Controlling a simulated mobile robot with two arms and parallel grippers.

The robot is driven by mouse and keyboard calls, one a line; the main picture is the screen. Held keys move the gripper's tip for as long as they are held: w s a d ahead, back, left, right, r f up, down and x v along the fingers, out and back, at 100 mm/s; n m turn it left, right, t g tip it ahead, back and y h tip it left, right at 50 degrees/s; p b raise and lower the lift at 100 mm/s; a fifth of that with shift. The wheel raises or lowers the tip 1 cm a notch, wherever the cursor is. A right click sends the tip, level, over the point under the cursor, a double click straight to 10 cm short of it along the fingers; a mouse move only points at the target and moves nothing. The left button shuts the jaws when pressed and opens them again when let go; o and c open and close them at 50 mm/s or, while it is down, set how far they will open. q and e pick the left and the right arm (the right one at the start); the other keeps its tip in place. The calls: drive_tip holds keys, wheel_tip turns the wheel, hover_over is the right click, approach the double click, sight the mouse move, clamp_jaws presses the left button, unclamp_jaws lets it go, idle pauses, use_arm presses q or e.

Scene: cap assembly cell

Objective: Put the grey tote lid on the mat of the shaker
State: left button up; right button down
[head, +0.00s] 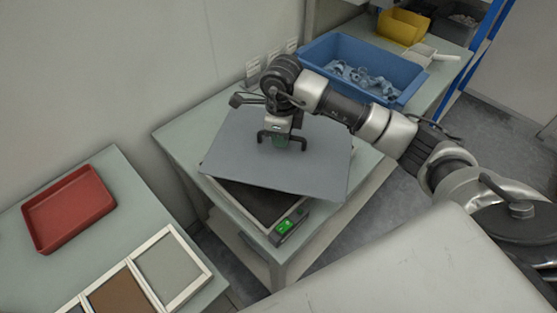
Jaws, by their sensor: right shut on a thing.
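The grey tote lid (240,163) is a flat grey sheet, held roughly level above the shaker on the middle table. My right gripper (282,143) is over the lid's middle and shut on it, though the exact grip point is hard to make out. The shaker (288,226) shows below the lid's front edge, with a green lit display at its front right corner. Its dark mat (250,202) shows only as a strip; the lid hides the rest. I cannot tell whether the lid touches the mat. My left gripper is not in view.
A blue bin (330,50) with grey-blue parts stands behind my right arm, with a yellow bin (403,27) beyond it. A red tray (68,208) and framed panels (168,268) lie on the left table. A gap separates the two tables.

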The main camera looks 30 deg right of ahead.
drive_tip(key=w+m, duration=0.1)
drive_tip(key=m, duration=0.1)
drive_tip(key=m+b, duration=0.1)
drive_tip(key=m, duration=0.1)
drive_tip(key=w+r+m+b, duration=0.1)
drive_tip(key=m, duration=0.1)
drive_tip(key=shift+w+d+r, duration=0.1)
drive_tip(key=shift+w+d, duration=0.25)
drive_tip(key=m, duration=0.1)
drive_tip(key=w+r+m+b, duration=0.1)
drive_tip(key=m, duration=0.2)
drive_tip(key=shift+w+d+r+b, duration=0.15)
drive_tip(key=shift+d+r+b, duration=0.1)
drive_tip(key=shift+b, duration=0.1)
drive_tip(key=shift+m, duration=0.3)
wheel_tip(320, 180, down, 6)
drive_tip(key=shift+r, duration=0.1)
wheel_tip(320, 180, down, 4)
drive_tip(key=shift+r+p, duration=0.15)
drive_tip(key=shift+p, duration=0.2)
drive_tip(key=shift+f, duration=0.2)
drive_tip(key=c, duration=1.1)
unclamp_jaws()
drive_tip(key=shift+f, duration=0.1)
